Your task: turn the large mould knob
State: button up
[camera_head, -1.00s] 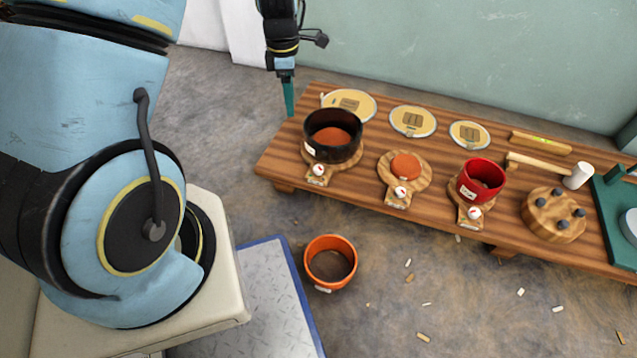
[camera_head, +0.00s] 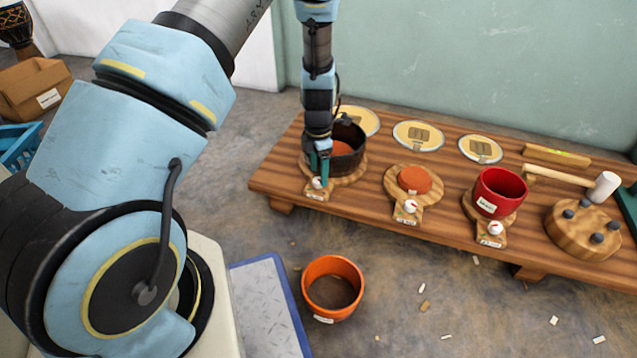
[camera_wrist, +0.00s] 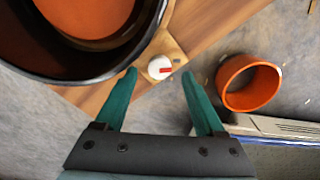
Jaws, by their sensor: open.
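The large mould (camera_head: 347,158) is a black ring around an orange-brown core on a round wooden base at the left of the bench. Its white knob (camera_head: 317,183) with a red mark sits on the base's front tab. The knob also shows in the wrist view (camera_wrist: 160,67), just beyond the fingertips. My gripper (camera_head: 319,170) is above the knob, pointing down. In the wrist view its two teal fingers (camera_wrist: 158,77) are apart, one on each side of the knob, with nothing between them. I cannot tell the remaining height above the knob.
The black ring stands close beside the left finger. A bare orange core with its own knob (camera_head: 410,206) and a red mould (camera_head: 499,193) stand to the right. An orange ring (camera_head: 333,287) sits on the floor in front. A mallet (camera_head: 580,182) lies at the bench's right.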

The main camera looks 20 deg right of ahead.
aim_at(318, 184)
jog(key=shift+f+b, duration=0.45)
jog(key=shift+f, duration=1)
grip_shut()
